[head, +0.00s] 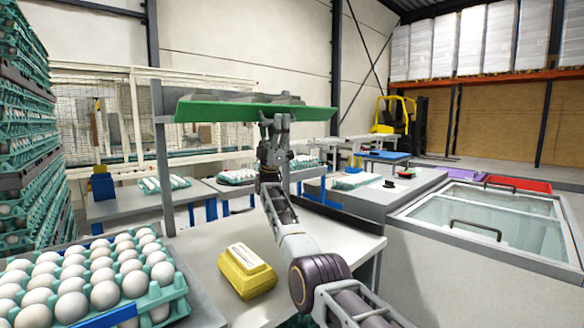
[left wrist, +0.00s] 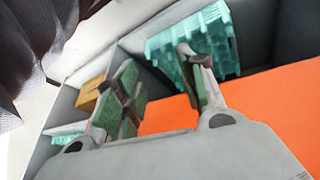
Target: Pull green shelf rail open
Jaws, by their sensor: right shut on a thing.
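The green shelf rail (head: 225,111) runs across the front of a raised grey shelf above the work table in the head view. My right gripper (head: 275,116) is at the rail's front edge, right of its middle, and is shut on it. The fingertips are partly hidden against the rail. My left gripper is outside the head view. In the left wrist view my left gripper (left wrist: 160,90) has its green-padded fingers spread apart with nothing between them. An orange surface and teal trays (left wrist: 195,45) lie beyond it.
A yellow egg carton (head: 246,270) sits on the table under the shelf. A teal tray of white eggs (head: 178,300) is at the lower left, with tall tray stacks (head: 25,150) behind. A grey post (head: 162,160) holds the shelf's left side. A glass-lidded chest (head: 490,215) stands right.

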